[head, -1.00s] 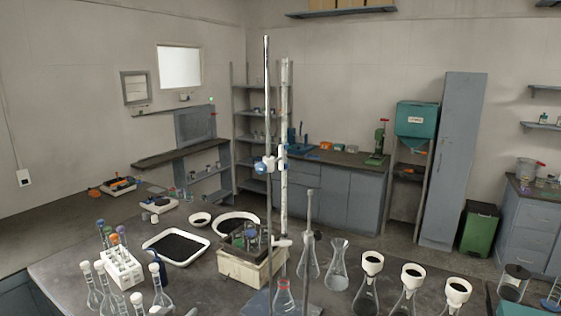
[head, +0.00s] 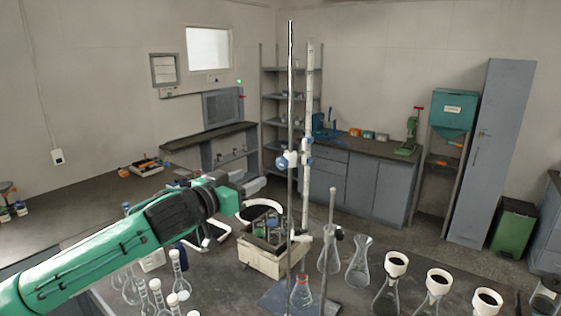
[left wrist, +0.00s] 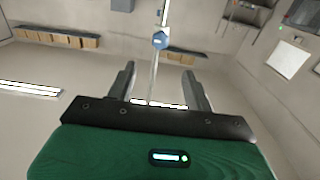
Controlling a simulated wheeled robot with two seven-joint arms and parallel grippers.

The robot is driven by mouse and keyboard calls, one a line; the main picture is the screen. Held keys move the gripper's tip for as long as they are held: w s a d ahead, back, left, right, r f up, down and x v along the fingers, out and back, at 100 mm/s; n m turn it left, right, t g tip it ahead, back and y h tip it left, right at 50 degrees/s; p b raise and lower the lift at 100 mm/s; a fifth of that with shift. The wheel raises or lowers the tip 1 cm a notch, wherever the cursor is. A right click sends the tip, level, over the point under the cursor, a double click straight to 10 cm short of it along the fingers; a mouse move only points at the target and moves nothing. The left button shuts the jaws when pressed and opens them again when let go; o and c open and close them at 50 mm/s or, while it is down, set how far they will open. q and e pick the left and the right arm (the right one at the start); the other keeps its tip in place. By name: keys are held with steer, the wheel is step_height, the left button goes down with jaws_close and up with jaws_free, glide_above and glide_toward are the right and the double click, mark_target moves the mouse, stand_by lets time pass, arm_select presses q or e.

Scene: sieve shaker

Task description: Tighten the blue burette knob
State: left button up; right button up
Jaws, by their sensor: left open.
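The blue knob (head: 281,162) is on the clamp (head: 291,158), partway up a tall metal stand rod (head: 290,90). It also shows in the left wrist view (left wrist: 160,41), beyond my fingertips and roughly centred between them. The long pale burette (head: 309,90) stands upright just right of the rod. My left gripper (head: 254,187) reaches in from the left, a little left of and below the knob, apart from it. In the left wrist view its two fingers (left wrist: 160,88) are spread with nothing held. My right gripper is not in view.
A wooden box with glassware (head: 270,261) stands left of the rod's base. Several flasks (head: 358,265) and white-topped funnels (head: 438,281) stand to the right. Stoppered flasks (head: 178,275) stand below my left arm. A dark tray is partly hidden behind the arm.

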mark_target(280, 163)
arm_select(q)
steer(key=p+x, duration=0.5)
steer(key=x, duration=0.5)
steer(key=shift+w+d+r, duration=0.15)
steer(key=shift+w+d, duration=0.05)
steer(key=shift+w, duration=0.1)
steer(key=shift+f+p+x, duration=0.2)
steer(key=shift+p+x, duration=0.1)
steer(key=shift+x, duration=0.65)
steer(key=shift+c, duration=0.4)
steer(key=c, duration=0.9)
steer(key=shift+o, duration=0.2)
